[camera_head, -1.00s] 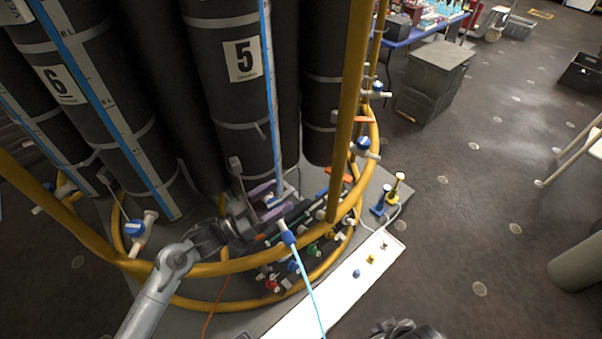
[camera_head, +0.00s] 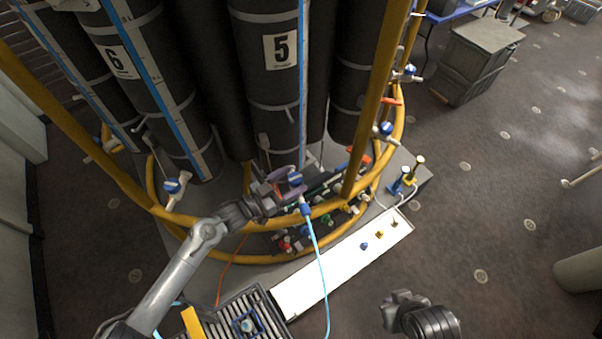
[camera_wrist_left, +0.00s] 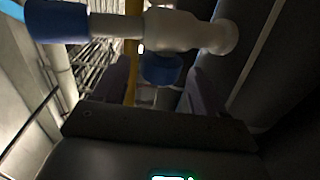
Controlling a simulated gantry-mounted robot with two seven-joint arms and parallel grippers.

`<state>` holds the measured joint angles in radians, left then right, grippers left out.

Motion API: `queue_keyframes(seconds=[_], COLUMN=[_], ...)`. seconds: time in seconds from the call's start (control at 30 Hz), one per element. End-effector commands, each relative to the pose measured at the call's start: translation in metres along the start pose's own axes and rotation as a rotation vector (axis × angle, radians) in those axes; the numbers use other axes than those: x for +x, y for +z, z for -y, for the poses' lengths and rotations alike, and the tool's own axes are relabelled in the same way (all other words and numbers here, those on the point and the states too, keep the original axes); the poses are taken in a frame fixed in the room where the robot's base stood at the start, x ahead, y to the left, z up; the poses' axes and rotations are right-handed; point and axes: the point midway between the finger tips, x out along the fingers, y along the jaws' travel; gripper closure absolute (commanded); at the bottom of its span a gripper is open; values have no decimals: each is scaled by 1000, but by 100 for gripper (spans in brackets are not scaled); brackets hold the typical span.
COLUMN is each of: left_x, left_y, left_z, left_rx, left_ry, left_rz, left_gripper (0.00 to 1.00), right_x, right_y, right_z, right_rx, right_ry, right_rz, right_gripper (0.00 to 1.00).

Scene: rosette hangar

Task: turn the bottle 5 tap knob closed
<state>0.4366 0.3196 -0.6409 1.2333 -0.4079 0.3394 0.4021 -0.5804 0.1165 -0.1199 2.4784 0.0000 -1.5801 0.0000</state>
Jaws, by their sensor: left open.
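The black bottle 5 (camera_head: 270,90) stands upright with a "5" label near its top. Its tap has a blue knob (camera_head: 295,179) low in front of the bottle. In the left wrist view the blue knob (camera_wrist_left: 162,69) sits under a white tap body (camera_wrist_left: 175,30). My left gripper (camera_head: 285,183) is at the tap, its purple fingers open. In the left wrist view the fingers of my left gripper (camera_wrist_left: 160,88) are on either side of the knob, with gaps visible. The knob's exact angle is hard to tell. My right gripper (camera_head: 398,300) is low at the right, its fingers unclear.
A yellow ring rail (camera_head: 230,262) runs around the bottles, close to my left arm. A light blue hose (camera_head: 319,265) hangs from a blue fitting (camera_head: 305,209). A white board (camera_head: 340,270) with small knobs lies in front. Open floor lies to the right.

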Motion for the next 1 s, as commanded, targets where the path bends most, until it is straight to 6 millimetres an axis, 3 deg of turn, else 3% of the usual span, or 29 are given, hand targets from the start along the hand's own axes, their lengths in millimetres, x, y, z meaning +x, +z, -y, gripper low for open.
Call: queue_keyframes(seconds=[0.1, 0.3, 0.7, 1.0], left_x=[18, 35, 40, 40], left_y=[-1, 0, 0, 0], left_z=[0, 0, 0, 0], left_rx=[0, 0, 0, 0], left_ry=[1, 1, 1, 1], left_rz=[0, -1, 0, 0], left_gripper=[29, 29, 29, 74], right_x=[-1, 0, -1, -1], right_y=[0, 0, 0, 0], right_z=[0, 0, -1, -1], right_rx=[0, -2, -6, -6], right_ry=[0, 2, 5, 4], right_rz=[0, 0, -1, -1], right_gripper=[100, 100, 100, 100])
